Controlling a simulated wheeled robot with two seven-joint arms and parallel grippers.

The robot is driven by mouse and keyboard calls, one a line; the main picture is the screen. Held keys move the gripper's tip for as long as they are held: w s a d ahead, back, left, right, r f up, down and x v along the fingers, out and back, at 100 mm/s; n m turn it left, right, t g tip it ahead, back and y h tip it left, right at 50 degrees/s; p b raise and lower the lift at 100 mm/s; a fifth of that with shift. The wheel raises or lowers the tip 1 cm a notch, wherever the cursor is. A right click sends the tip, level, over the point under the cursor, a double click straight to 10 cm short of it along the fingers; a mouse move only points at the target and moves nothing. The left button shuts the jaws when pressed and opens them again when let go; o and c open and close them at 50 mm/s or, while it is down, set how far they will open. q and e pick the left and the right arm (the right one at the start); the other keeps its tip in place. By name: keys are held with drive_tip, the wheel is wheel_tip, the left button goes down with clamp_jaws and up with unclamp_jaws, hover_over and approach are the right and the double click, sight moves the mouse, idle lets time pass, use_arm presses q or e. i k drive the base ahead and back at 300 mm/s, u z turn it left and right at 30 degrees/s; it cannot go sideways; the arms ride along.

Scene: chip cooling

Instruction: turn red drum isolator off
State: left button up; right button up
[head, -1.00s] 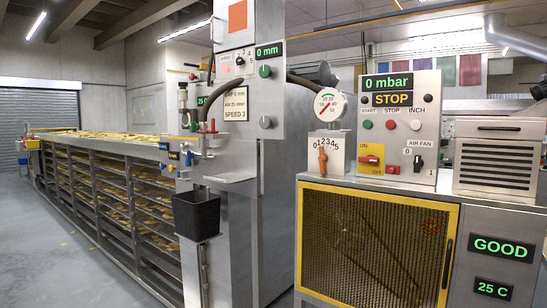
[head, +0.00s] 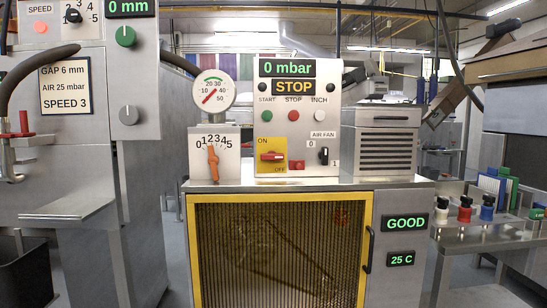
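The drum isolator is a red rotary handle (head: 271,156) on a yellow plate (head: 279,143), marked ON at the upper left and OFF at the lower right. The handle lies roughly horizontal. It sits low on the left of the grey control panel (head: 328,97). A small red block (head: 297,165) is just right of the plate. The display above reads 0 mbar and STOP (head: 294,87). Neither of my grippers is in view.
An orange lever on a 0–5 scale (head: 213,160) and a pressure gauge (head: 214,92) stand left of the panel. Below is a yellow-framed mesh door (head: 280,250). A vented box (head: 386,145) stands on the cabinet top.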

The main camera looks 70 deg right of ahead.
sight(271, 155)
drive_tip(key=z, duration=0.9)
drive_tip(key=i, duration=0.9)
drive_tip(key=z, duration=1.05)
drive_tip(key=i, duration=0.35)
drive_tip(key=u, duration=0.15)
